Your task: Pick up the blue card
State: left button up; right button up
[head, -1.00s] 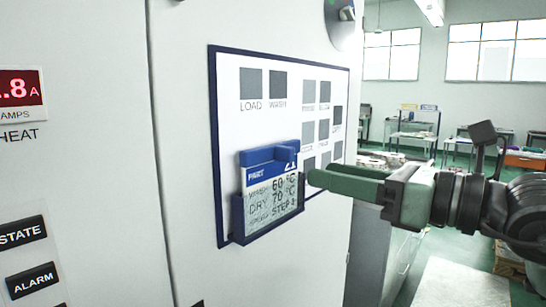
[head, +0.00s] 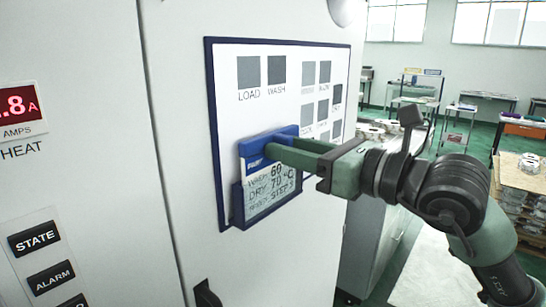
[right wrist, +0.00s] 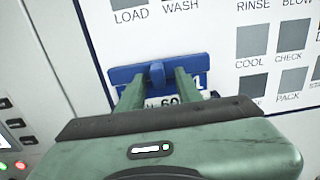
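The blue card (head: 253,165) has a blue top band and a pale printed lower part. It stands in a blue holder (head: 237,209) on the white panel of the cabinet. In the right wrist view the card's blue band (right wrist: 198,62) has a small raised blue tab in its middle. My right gripper (head: 280,146) is at the card's top, its two green fingers pointing at the panel. In the right wrist view the fingers (right wrist: 158,78) stand on either side of the tab, with gaps visible, so it looks open. My left gripper is not in view.
The blue-edged panel (head: 309,58) carries several grey squares labelled such as LOAD and WASH. STATE (head: 34,237) and ALARM (head: 51,277) buttons and a red display (head: 17,103) are to the left. Tables stand in the room behind, at the right.

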grip_shut()
jog(key=shift+s, duration=0.1)
jog(key=shift+r, duration=0.15)
